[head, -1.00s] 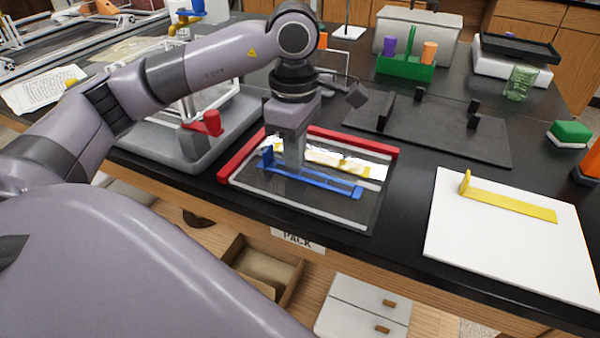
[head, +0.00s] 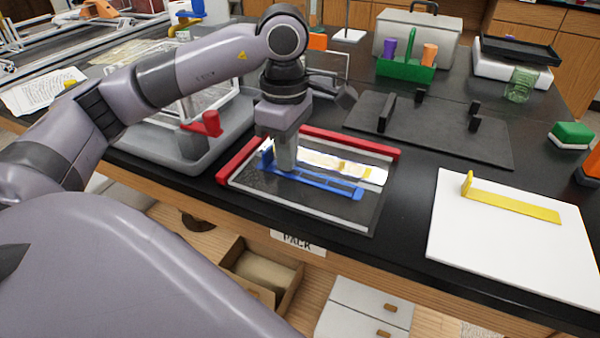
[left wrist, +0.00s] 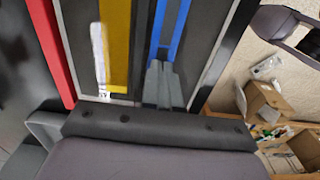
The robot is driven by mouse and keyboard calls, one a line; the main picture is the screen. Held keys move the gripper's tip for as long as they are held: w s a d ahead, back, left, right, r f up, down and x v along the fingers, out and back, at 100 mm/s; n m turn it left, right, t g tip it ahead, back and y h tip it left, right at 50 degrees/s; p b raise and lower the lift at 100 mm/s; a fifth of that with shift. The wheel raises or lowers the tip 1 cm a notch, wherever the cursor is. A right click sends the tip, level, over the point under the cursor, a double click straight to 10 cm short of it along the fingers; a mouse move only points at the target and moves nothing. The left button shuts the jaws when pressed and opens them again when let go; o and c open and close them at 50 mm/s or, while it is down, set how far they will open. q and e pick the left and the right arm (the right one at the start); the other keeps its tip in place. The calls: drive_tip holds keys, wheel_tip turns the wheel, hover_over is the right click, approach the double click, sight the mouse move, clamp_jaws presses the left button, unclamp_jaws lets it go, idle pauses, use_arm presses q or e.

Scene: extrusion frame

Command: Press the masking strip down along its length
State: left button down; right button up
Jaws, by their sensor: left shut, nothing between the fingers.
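A blue strip (head: 325,184), seemingly the masking strip, lies along the dark panel (head: 330,210) in the red-ended fixture. It has a raised tab at its left end and slot-like openings. My left gripper (head: 286,168) is shut and empty, pointing down over the strip close to the tabbed end. In the left wrist view the fingertips (left wrist: 160,68) overlap the blue strip (left wrist: 172,28); whether they touch it I cannot tell. They hide part of it. A yellow band (left wrist: 115,45) with a white patch runs beside it. My right gripper is not in view.
Red bars (head: 350,141) edge the fixture. A white board (head: 500,235) with a yellow tabbed strip (head: 515,203) lies to the right. A dark plate with upright posts (head: 430,130) is behind. A grey tray (head: 180,150) with a red part stands left. The table's front edge is near.

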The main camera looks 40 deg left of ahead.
use_arm(q)
drive_tip(key=shift+s+f+b, duration=0.1)
drive_tip(key=shift+f+b, duration=0.25)
drive_tip(key=shift+f, duration=0.15)
idle(0.8)
drive_tip(key=shift+r+p, duration=0.5)
drive_tip(key=shift+r, duration=0.25)
